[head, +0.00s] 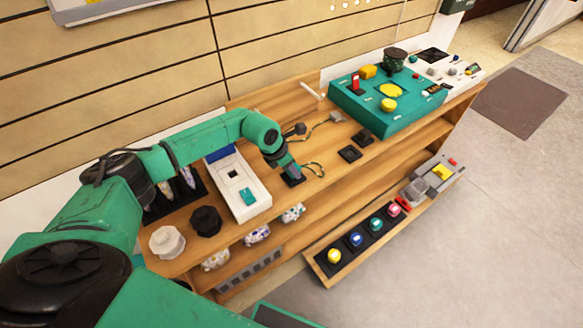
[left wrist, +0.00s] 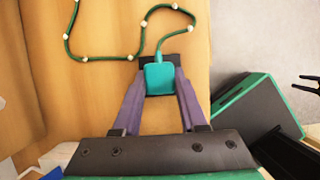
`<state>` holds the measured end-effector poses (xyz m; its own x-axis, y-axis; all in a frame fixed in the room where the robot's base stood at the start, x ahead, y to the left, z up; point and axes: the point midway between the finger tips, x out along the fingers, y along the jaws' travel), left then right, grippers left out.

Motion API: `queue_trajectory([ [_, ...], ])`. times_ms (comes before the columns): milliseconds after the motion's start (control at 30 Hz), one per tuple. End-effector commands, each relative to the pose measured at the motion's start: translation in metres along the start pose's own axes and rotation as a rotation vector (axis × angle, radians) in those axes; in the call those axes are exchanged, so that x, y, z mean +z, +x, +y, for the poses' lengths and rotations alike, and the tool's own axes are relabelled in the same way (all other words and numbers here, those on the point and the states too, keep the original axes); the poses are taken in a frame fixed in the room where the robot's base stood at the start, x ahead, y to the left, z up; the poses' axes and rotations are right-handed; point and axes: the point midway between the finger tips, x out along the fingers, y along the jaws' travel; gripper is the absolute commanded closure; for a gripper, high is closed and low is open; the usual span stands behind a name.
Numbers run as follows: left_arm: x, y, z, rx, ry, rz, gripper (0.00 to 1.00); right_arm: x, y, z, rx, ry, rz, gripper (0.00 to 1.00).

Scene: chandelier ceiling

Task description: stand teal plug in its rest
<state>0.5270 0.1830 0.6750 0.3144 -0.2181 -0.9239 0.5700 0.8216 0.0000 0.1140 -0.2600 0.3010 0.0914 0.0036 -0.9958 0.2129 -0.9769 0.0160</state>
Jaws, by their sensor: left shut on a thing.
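My left gripper (left wrist: 160,92) is shut on the teal plug (left wrist: 160,79), with one purple-grey finger on each side of it. In the head view the gripper (head: 289,170) points down, low over the wooden counter. A green cable with white beads (left wrist: 140,40) runs from the far end of the plug. A flat black square (head: 293,181) lies under the fingertips and partly shows behind the plug in the left wrist view (left wrist: 173,58). I cannot tell whether the plug touches it. My right gripper is not clearly seen.
Black square pads (head: 349,154) lie right of the gripper. A teal control box (head: 388,104) stands farther right. A white device (head: 238,190) and a black knobbed piece (head: 206,221) are to the left. A lower tray (head: 327,270) holds coloured buttons.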

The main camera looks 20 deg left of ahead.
Motion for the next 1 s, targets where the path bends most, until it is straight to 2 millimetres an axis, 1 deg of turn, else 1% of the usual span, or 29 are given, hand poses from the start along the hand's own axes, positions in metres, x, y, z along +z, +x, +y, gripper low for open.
queue_trajectory([
  [1000,-0.0041,0.0099,-0.0001,0.0,0.0,0.0,1.0,0.0008,0.0086,-0.0001,0.0,0.0,0.0,0.5],
])
